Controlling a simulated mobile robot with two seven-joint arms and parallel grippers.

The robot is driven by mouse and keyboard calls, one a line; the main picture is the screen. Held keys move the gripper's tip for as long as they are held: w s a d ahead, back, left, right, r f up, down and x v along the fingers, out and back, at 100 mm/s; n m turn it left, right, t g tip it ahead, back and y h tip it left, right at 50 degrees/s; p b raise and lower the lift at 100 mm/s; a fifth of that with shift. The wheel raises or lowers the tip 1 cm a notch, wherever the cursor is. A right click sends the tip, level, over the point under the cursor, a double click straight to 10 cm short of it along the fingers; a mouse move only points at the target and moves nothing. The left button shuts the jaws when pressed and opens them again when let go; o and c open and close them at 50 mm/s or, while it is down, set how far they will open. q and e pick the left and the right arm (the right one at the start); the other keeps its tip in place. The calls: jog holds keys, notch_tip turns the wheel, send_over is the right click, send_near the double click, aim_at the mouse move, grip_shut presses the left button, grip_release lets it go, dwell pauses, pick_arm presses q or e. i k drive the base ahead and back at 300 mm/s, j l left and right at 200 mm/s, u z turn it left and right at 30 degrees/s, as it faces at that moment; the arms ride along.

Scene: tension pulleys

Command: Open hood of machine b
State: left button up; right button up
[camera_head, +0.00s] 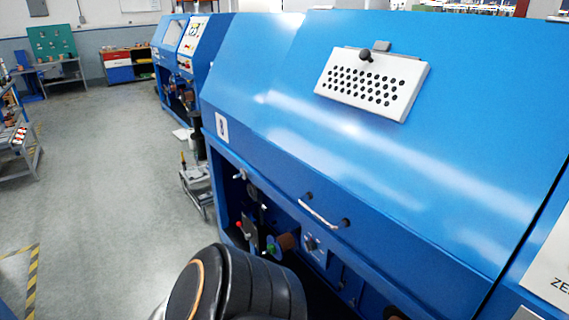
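A large blue machine (290,120) fills the middle and right of the head view. Its label plate (221,127) is at the left end; the letter is too small to read surely. The broad sloped blue hood lies over the upper front and appears down. A light bar handle (319,213) with dark end mounts sits near the hood's lower edge. A black rounded link of my arm is at the bottom, below and left of the handle. Neither gripper is in view; no contact with the handle shows.
A white perforated panel (373,84) with a dark knob is on the hood. Below is a bay with a brown spool (287,242). Another blue machine (185,45) stands behind at left. A small metal cart (197,183) stands between. Grey floor (105,170) is clear at left.

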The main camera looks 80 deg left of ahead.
aim_at(442, 199)
jog(key=u, duration=2.25)
